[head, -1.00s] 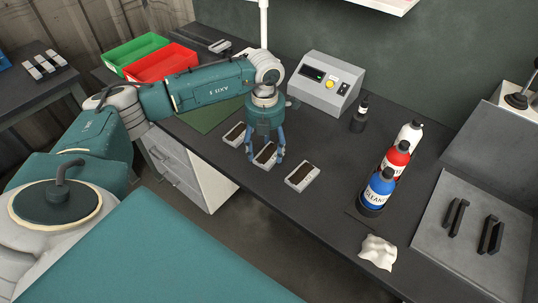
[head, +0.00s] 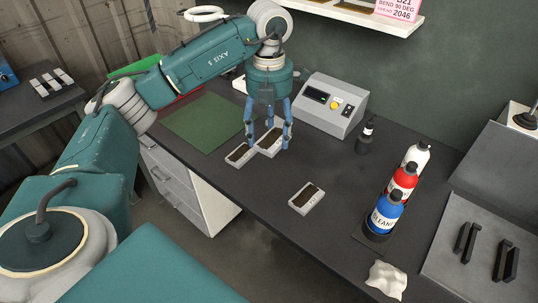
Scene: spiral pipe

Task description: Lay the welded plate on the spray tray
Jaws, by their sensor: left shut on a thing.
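My left gripper (head: 268,132) is shut on a small rectangular plate piece (head: 267,147) with a dark top and pale rim. It holds the piece above the dark bench, and its fingers hide part of it. Two similar pieces lie on the bench: one (head: 238,157) just left of the held piece, one (head: 307,198) to its right and nearer. I cannot tell from their looks which is the welded one. A grey tray (head: 452,262) with black brackets, which may be the spray tray, is at the far right, well away from the gripper. My right gripper is not in view.
White, red and blue bottles (head: 383,217) stand in a row between the gripper and the grey tray. A crumpled white cloth (head: 386,280) lies at the front edge. A control box (head: 331,104) and small dark bottle (head: 366,136) stand behind. A green mat (head: 203,122) lies left.

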